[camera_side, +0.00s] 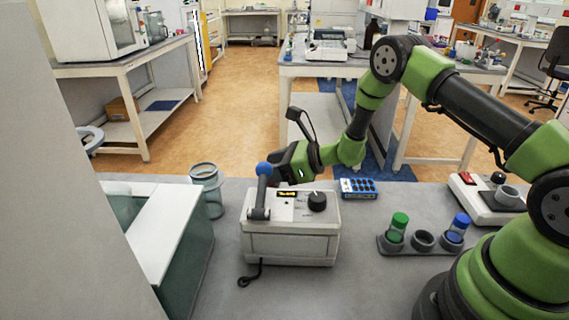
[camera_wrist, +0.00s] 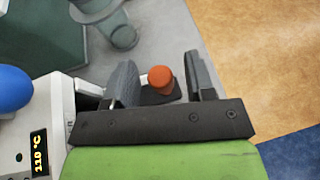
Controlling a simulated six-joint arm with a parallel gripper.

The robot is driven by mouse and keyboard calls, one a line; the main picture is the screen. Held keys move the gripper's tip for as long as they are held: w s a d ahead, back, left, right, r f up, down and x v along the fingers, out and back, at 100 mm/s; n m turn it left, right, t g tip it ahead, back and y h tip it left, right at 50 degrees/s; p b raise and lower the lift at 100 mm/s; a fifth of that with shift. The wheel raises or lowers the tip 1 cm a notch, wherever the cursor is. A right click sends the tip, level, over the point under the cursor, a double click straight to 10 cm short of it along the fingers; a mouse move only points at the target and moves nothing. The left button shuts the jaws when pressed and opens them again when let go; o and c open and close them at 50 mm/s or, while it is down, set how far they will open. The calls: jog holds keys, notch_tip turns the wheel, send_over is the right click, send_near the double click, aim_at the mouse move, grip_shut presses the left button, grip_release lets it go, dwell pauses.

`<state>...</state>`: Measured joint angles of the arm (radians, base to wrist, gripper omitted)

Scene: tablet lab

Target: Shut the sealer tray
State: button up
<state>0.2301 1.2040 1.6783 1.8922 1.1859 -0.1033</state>
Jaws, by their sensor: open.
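The sealer (camera_side: 291,235) is a pale grey box on the grey bench, with a blue ball-topped lever, a lit display and a black knob on top. In the wrist view its edge (camera_wrist: 58,125) shows at lower left, with a display reading about 110 °C. A small dark tray piece (camera_wrist: 152,95) with an orange-red round top (camera_wrist: 160,78) appears out beside the sealer. My gripper (camera_side: 280,165) is behind the sealer's top in the side view. In the wrist view my gripper (camera_wrist: 160,76) is open, its fingers on either side of the orange-red piece. Contact cannot be told.
The blue ball (camera_side: 264,169) of the lever stands close to my gripper. A blue block (camera_side: 358,188) and a vial rack (camera_side: 422,243) are right.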

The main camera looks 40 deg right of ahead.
jog(key=v, duration=0.9)
jog(key=shift+s+d+r, duration=0.1)
jog(key=shift+s, duration=0.1)
